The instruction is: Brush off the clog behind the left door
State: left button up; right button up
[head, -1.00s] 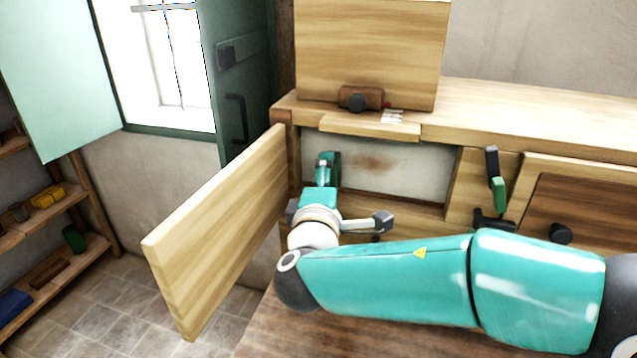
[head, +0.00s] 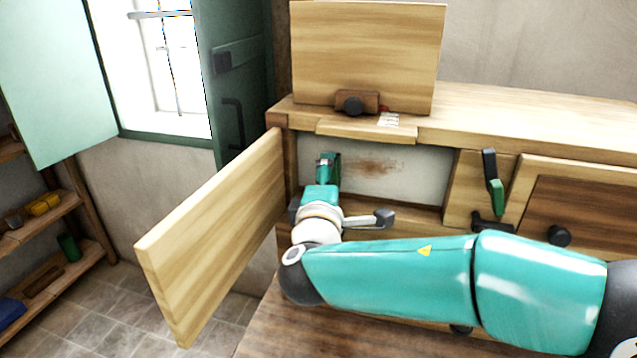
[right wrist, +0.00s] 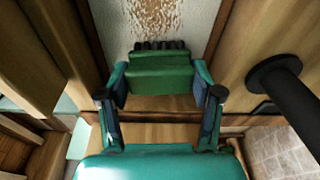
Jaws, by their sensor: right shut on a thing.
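The left door (head: 210,235) is a pale wooden panel, swung open to the left. Behind it is an opening with a pale back wall. The clog, a brown speckled patch (head: 376,167), is on that wall and also shows at the top of the right wrist view (right wrist: 150,17). My right gripper (head: 328,165) reaches into the opening, left of the patch. In the right wrist view it is shut on a green brush (right wrist: 160,78) with dark bristles (right wrist: 160,46). The bristles point at the patch's lower edge; I cannot tell whether they touch. My left gripper is not in view.
A green-handled lever (head: 493,181) and a closed right door (head: 580,212) are to the right.

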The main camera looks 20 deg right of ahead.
jog(key=shift+s+d+f+b, duration=0.15)
jog(key=shift+s+d+b, duration=0.35)
jog(key=shift+d+b, duration=0.2)
jog(key=shift+s+d+b, duration=0.5)
jog(key=shift+d+b, duration=0.05)
jog(key=shift+d, duration=0.05)
jog(key=shift+s+d+b, duration=0.5)
jog(key=shift+d+b, duration=0.3)
jog(key=shift+d, duration=0.05)
jog(key=shift+s+d+b, duration=0.4)
jog(key=shift+d+b, duration=0.05)
jog(key=shift+d, duration=0.2)
jog(key=shift+s+d+b, duration=0.5)
jog(key=shift+d+b, duration=0.25)
jog(key=shift+d, duration=0.05)
jog(key=shift+s+d+r+b, duration=0.2)
jog(key=shift+s+d+b, duration=0.25)
jog(key=shift+d, duration=0.2)
